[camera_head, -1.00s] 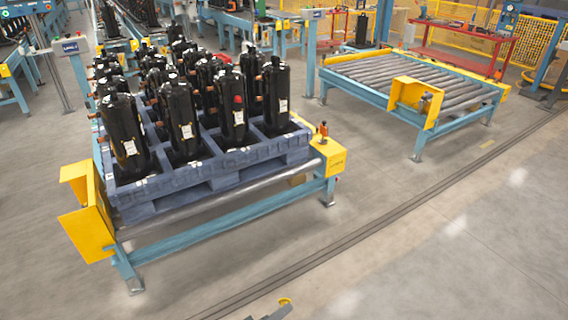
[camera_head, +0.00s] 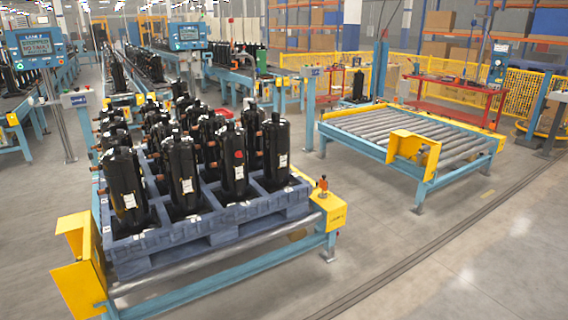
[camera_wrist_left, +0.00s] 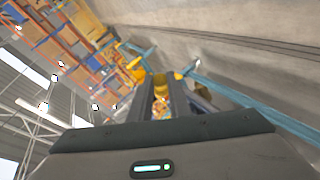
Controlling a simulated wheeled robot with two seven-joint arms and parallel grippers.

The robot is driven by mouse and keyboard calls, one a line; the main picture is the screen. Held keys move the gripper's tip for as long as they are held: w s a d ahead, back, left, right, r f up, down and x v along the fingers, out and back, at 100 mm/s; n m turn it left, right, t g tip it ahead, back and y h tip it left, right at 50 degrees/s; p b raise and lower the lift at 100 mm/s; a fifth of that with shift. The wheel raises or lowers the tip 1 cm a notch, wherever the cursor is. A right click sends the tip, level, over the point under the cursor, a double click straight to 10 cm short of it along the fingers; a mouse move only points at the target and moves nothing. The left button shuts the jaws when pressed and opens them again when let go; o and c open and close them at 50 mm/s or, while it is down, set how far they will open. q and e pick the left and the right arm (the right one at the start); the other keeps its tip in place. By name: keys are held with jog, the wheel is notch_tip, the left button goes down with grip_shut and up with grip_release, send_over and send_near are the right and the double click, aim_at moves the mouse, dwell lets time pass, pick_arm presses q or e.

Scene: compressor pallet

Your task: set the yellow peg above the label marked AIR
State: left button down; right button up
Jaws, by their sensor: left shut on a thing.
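My left gripper (camera_wrist_left: 161,92) shows in the left wrist view, its dark fingers pointing away from the camera. It is shut on the yellow peg (camera_wrist_left: 162,78), whose yellow end shows between the fingers; the rest is partly hidden and blurred. No label marked AIR can be made out in either view. Neither gripper shows in the head view now, and my right gripper is in no view.
A blue pallet (camera_head: 185,240) holding several black compressors (camera_head: 183,170) stands on a roller stand at the left. An empty roller table (camera_head: 400,135) is at the right. Blue screens (camera_head: 35,42) stand at the back left. Grey floor (camera_head: 430,255) at front right is clear.

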pick_arm(q)
jog(key=shift+r, duration=0.1)
dwell(0.3)
jog(key=w+a+r+n+t+y+b, duration=0.1)
jog(key=w+a+r+n+y+b, duration=0.15)
jog(key=a+r+b, duration=0.5)
jog(key=s+a+r+n+t+y+b, duration=0.1)
jog(key=a+r+n+y, duration=0.4)
jog(key=a+r, duration=0.5)
jog(key=shift+s+a+t+y, duration=0.4)
jog(key=shift+s+a, duration=0.1)
jog(key=shift+a, duration=0.5)
jog(key=shift+w+d, duration=0.1)
jog(key=shift+w, duration=0.05)
